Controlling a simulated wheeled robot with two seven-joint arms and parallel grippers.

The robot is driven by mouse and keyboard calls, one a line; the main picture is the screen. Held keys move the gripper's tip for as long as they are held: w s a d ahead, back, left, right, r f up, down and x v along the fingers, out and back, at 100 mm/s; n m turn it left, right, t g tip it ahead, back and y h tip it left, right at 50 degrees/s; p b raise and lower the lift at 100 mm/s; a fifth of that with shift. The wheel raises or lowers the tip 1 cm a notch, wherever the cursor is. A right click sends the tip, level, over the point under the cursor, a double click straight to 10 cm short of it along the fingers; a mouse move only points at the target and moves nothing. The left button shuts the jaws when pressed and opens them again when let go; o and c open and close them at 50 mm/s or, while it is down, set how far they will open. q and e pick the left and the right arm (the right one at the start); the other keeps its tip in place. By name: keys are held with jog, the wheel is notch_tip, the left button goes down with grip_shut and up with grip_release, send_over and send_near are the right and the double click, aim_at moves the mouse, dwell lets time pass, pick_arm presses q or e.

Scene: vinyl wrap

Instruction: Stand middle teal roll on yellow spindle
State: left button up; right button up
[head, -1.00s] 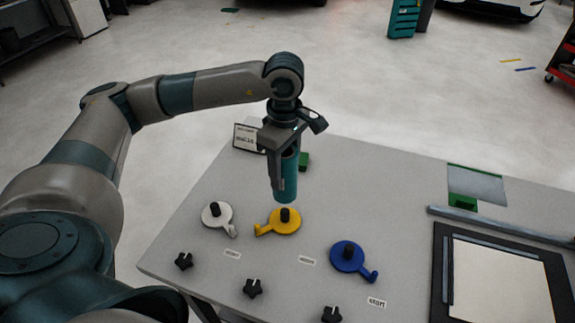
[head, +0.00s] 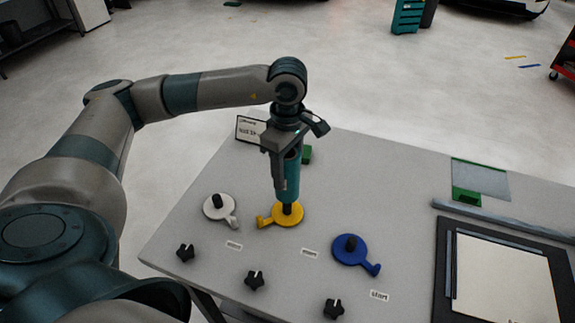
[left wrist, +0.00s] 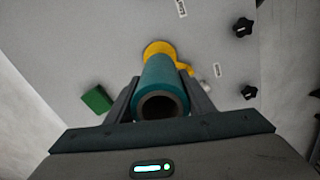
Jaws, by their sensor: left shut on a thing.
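A teal roll (head: 292,178) is held upright by my left gripper (head: 285,178), which is shut on it. In the left wrist view the roll (left wrist: 160,90) points away from the camera, its near open end showing between the fingers (left wrist: 160,98). The yellow spindle (head: 290,219) lies on the table, with a round base, a side handle and a dark post. The roll's lower end is right at the post's top in the head view; I cannot tell whether it is around it. The spindle's yellow base (left wrist: 155,48) shows beyond the roll in the wrist view. My right gripper is not in view.
A white spindle (head: 215,212) stands left of the yellow one and a blue spindle (head: 352,254) right of it. Several black knobs (head: 254,281) line the front of the grey table (head: 385,190). A sign (head: 250,130) and a green block (head: 306,155) are behind.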

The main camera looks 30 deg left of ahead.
pick_arm(q)
jog(key=shift+f+b, duration=0.3)
jog(key=shift+f, duration=0.85)
jog(key=shift+b, duration=0.4)
dwell(0.4)
jog(key=shift+b, duration=0.4)
dwell(0.4)
jog(key=shift+f, duration=0.15)
